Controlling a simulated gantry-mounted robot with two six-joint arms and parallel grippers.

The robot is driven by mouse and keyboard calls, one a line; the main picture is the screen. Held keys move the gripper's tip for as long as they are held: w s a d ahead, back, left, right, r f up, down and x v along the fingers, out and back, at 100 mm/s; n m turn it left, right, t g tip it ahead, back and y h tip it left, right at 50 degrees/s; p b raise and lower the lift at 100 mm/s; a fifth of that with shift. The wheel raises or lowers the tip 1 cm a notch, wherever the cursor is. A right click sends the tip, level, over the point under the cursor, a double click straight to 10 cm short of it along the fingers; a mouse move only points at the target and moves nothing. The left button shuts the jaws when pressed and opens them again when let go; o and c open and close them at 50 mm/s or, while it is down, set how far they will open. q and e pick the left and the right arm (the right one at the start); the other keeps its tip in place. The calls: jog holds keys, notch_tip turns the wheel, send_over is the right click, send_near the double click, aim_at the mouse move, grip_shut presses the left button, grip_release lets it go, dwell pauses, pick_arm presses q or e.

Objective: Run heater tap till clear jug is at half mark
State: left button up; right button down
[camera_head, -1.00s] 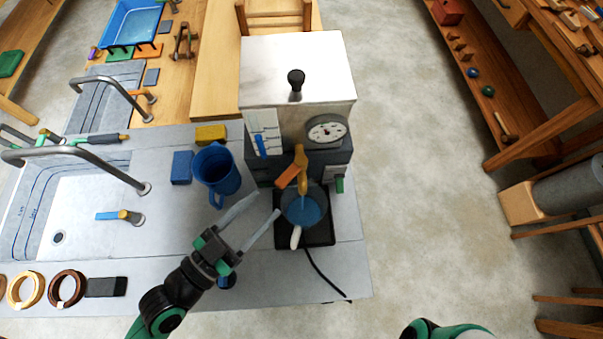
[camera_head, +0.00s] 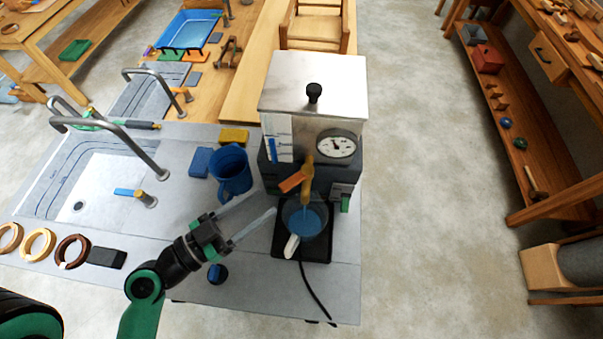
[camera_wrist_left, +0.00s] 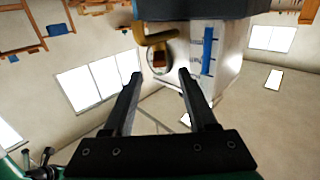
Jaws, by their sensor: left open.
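The heater (camera_head: 313,90) is a box with a pale metal lid, a black knob, a dial and a blue level strip. Its brass tap (camera_head: 307,180) has an orange handle (camera_head: 292,182) pointing left; the tap also shows in the left wrist view (camera_wrist_left: 153,38). The clear jug (camera_head: 291,222) stands under the spout with blue liquid inside and a pale handle toward the front. A thin blue streak shows below the spout. I cannot read the jug's half mark. My left gripper (camera_head: 267,202) is open and empty, left of the jug and below the tap handle. My right gripper is out of view.
The jug stands on a black tray (camera_head: 318,254) with a cable at its front. A blue mug (camera_head: 232,172), a blue block (camera_head: 200,162) and a yellow sponge-like block (camera_head: 233,136) are left of the heater. A sink (camera_head: 110,185) lies further left.

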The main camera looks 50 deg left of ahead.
aim_at(300, 175)
pick_arm(q)
jog(key=w+p, duration=0.1)
jog(key=w, duration=0.2)
jog(key=w+p, duration=0.2)
jog(key=w, duration=0.2)
jog(key=w+p, duration=0.1)
jog(key=w, duration=0.2)
jog(key=shift+w+d+r+p, duration=0.2)
jog(key=shift+w+d+p, duration=0.05)
jog(key=shift+d+p, duration=0.15)
jog(key=shift+w+f, duration=0.1)
jog(key=shift+w, duration=0.25)
grip_shut()
dwell(0.4)
